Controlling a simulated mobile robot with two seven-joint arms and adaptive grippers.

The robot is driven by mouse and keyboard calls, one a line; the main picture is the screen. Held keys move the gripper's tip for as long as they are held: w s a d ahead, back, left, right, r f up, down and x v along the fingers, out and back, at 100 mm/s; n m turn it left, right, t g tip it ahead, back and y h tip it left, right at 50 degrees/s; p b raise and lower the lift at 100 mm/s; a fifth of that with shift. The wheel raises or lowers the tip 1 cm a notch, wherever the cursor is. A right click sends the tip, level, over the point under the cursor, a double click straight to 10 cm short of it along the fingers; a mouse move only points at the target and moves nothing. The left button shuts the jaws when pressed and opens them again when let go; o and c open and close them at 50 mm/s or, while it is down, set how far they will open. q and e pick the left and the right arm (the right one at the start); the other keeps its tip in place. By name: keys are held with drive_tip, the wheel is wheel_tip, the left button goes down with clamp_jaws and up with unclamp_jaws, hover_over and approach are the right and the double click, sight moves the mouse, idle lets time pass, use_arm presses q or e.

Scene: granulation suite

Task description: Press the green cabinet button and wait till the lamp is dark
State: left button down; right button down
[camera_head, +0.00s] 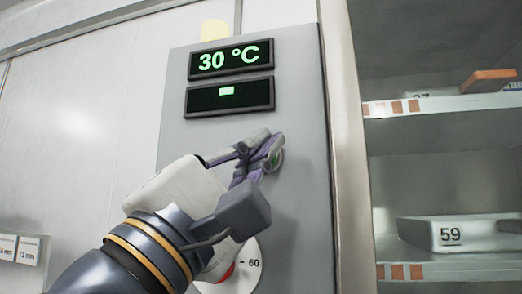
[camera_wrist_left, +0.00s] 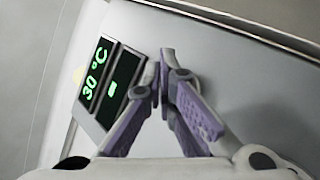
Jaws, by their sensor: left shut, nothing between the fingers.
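The lamp (camera_head: 214,30) on top of the cabinet is pale yellow and looks lit. My right gripper is not in view.
The upper display (camera_head: 231,59) reads 30 °C; the lower display (camera_head: 229,96) shows one small green bar. A dial (camera_head: 248,266) with a red part and a "60" mark is partly behind my left wrist. Shelves (camera_head: 445,105) with boxes stand at the right.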

use_arm(q)
drive_tip(key=s, duration=0.1)
drive_tip(key=s+a, duration=0.1)
drive_tip(key=s, duration=0.1)
drive_tip(key=s+p, duration=0.1)
drive_tip(key=shift+s+a, duration=0.3)
drive_tip(key=shift+s, duration=0.1)
idle(0.7)
